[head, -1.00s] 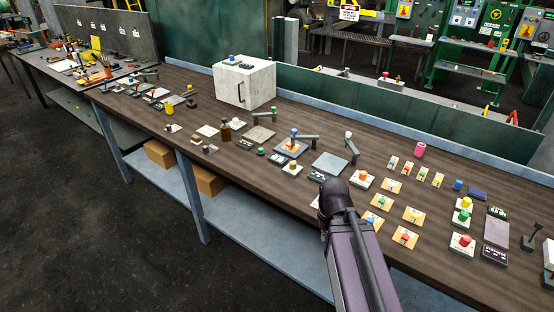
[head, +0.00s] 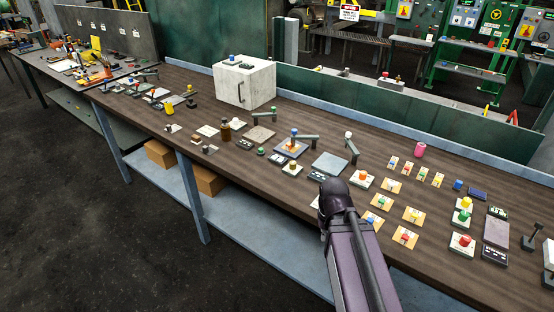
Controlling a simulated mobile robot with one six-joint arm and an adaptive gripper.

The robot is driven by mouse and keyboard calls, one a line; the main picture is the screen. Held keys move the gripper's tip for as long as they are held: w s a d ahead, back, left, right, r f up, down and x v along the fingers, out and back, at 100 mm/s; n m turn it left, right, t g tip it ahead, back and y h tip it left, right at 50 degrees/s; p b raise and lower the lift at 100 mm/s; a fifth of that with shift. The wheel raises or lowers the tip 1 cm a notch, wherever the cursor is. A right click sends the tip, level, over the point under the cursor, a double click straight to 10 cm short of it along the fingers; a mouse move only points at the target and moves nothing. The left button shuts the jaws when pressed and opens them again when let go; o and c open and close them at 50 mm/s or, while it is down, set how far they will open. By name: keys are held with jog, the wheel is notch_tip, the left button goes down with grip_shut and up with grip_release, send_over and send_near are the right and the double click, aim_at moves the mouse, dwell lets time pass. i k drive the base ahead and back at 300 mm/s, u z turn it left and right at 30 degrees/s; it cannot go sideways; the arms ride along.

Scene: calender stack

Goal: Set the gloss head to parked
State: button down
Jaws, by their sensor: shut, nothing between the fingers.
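My arm (head: 352,245) reaches over the front edge of the bench from the lower middle of the head view. My gripper is not visible; the dark rounded joint at the arm's end hides what lies beyond it. I cannot tell for sure which fixture is the gloss head. Two small swing-arm fixtures stand near the bench middle. One is a blue-knobbed post with a grey arm (head: 306,139) pointing right, beside a dark pad. The other is a white-knobbed grey arm (head: 352,148), tilted, beside a grey plate (head: 329,163).
The long brown bench (head: 230,180) carries a white box (head: 244,84) with a handle at the back. Several coloured knobs on small plates stand to the right of my arm. A pink cylinder (head: 419,149) stands behind them. A low green wall (head: 400,120) runs along the back.

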aim_at(293, 137)
jog(key=k, duration=0.65)
jog(key=u, duration=0.35)
jog(key=i, duration=1.5)
jog(key=z, duration=0.4)
